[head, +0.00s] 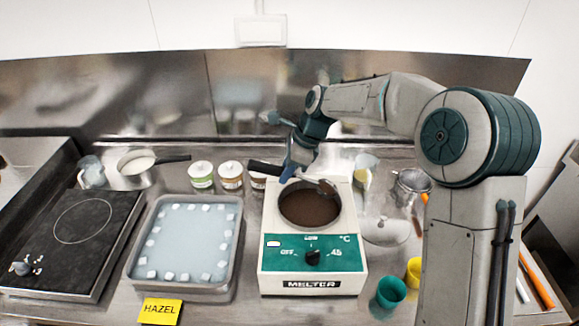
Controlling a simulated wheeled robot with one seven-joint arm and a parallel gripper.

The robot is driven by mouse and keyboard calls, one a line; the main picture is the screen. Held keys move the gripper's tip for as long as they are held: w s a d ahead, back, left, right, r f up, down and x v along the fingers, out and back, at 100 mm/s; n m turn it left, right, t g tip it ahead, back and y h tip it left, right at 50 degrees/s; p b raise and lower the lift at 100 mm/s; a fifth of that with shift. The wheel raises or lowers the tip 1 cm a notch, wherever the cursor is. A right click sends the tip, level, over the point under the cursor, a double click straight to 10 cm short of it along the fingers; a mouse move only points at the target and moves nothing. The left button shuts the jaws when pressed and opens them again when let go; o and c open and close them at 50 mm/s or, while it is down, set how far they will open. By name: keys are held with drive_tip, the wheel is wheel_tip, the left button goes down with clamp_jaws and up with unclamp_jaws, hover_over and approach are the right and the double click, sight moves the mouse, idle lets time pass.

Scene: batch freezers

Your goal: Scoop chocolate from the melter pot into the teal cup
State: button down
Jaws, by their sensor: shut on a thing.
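The melter (330,284) is a white box with a teal front panel and a dial. Its round melter pot (310,207) holds dark brown chocolate. My gripper (291,170) is shut on a scoop with a black handle (264,167), over the back left rim of the pot. The scoop's metal head (328,187) shows over the back right part of the pot; I cannot tell whether it holds chocolate. The teal cup (389,293) stands upright on the counter, right of the melter's front. My fingertips are partly hidden.
A yellow cup (413,271) stands just behind the teal cup. A tray (135,284) of white cubes is left of the melter, with a black hob (82,225) beyond. Several jars (202,177), a saucepan (137,173) and a strainer (413,180) stand at the back.

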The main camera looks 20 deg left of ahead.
drive_tip(key=shift+s+a+r+h+p, duration=0.15)
drive_tip(key=shift+s+a+h+p, duration=0.05)
drive_tip(key=shift+a+h+p, duration=0.55)
drive_tip(key=shift+s+a+f+t+h, duration=0.1)
drive_tip(key=shift+a+f+t+h, duration=0.15)
drive_tip(key=shift+t+h, duration=0.1)
drive_tip(key=shift+a+h, duration=0.1)
drive_tip(key=shift+h, duration=0.2)
drive_tip(key=shift+r, duration=0.1)
